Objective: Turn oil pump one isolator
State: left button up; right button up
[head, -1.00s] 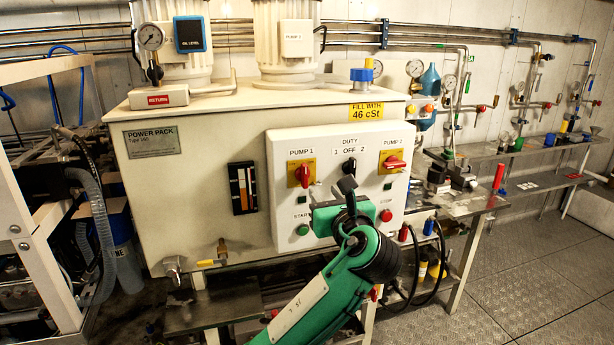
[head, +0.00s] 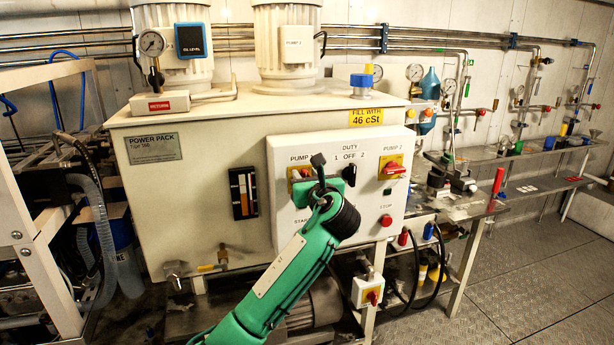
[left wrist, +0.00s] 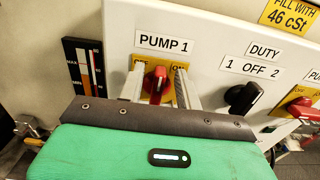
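The oil pump one isolator (left wrist: 157,86) is a red rotary knob on a yellow plate under the PUMP 1 label, on a white panel. Its red handle stands roughly upright in the left wrist view. In the head view the isolator (head: 296,174) is partly hidden by my left gripper (head: 318,172). In the left wrist view, my left gripper (left wrist: 160,88) has its two pale fingers apart, one to each side of the knob, with gaps visible. Whether the fingertips reach past the handle I cannot tell. My right gripper is in no view.
A black DUTY switch (head: 349,175) sits just right of the isolator, and a red PUMP 2 isolator (head: 394,168) farther right. A red STOP button (head: 386,220) is below. The panel is on the cream power pack (head: 190,210). The floor at right is clear.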

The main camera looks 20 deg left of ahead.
pick_arm(q)
grip_shut()
